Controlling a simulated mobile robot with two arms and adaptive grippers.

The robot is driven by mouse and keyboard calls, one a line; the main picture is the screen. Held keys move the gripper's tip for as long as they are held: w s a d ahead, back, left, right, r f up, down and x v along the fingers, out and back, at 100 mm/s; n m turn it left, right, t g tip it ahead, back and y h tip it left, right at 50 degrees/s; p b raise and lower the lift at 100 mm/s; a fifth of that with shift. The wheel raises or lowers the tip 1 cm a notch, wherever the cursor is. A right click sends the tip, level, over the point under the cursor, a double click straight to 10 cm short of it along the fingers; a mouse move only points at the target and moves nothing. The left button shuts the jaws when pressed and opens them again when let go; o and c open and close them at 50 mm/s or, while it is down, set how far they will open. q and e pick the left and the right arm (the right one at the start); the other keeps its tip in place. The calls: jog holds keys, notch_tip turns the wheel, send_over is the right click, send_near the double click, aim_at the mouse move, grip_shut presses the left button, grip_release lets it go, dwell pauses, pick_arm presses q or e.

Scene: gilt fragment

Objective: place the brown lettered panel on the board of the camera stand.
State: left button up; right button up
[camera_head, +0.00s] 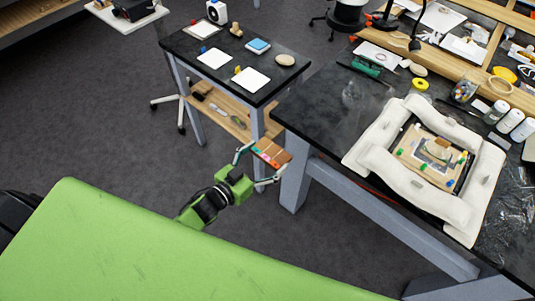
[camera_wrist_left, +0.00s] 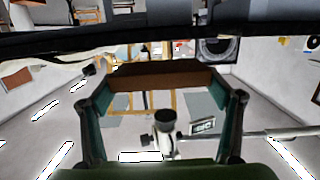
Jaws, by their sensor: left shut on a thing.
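The brown lettered panel (camera_head: 273,153) is in my left gripper (camera_head: 260,165), held in the air near the front left corner of the large dark table. Its lettering is too small to read. In the left wrist view the panel shows as a brown bar (camera_wrist_left: 160,82) between the two fingers of the left gripper (camera_wrist_left: 160,100), which is shut on it. A white board (camera_head: 128,22) with a dark device on it is at the top left, above a wheeled base; it looks like the camera stand. My right gripper is not in view.
A small dark table (camera_head: 222,72) with white cards, a stone and small blocks stands behind the gripper. The large table (camera_head: 318,107) at right bears a white padded cushion (camera_head: 385,135) around a fragment, jars and tools. Grey floor is open at left.

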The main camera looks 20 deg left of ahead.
pick_arm(q)
jog(key=shift+s+a, duration=0.15)
jog(key=shift+s, duration=0.2)
jog(key=shift+w+a, duration=0.1)
jog(key=shift+a, duration=0.05)
jog(key=s+a+r+m+g+h+b, duration=0.1)
jog(key=s+a+r+m+h+b, duration=0.1)
jog(key=a+r+b, duration=0.5)
jog(key=s+d+r+m+g+h+b, duration=0.1)
jog(key=s+d+r+m+g+h, duration=0.45)
jog(key=s+r, duration=0.45)
jog(key=w+a+f+n+t+y+p, duration=0.1)
jog(key=w+a+n+t+y+p, duration=0.25)
jog(key=w, duration=0.35)
jog(key=w+d+f+n+t+y+p, duration=0.1)
jog(key=f, duration=0.4)
jog(key=w+d+f+n+t+y+p, duration=0.1)
jog(key=w+d+f+p, duration=0.1)
jog(key=f, duration=0.3)
jog(key=w+d+f+n+y+p, duration=0.1)
jog(key=w+f+n+y, duration=0.1)
jog(key=f, duration=0.3)
jog(key=shift+d+f+t, duration=0.2)
jog(key=shift+d+t, duration=0.1)
jog(key=shift+t, duration=0.1)
jog(key=shift+d+f+p, duration=0.3)
jog(key=shift+d+f, duration=0.1)
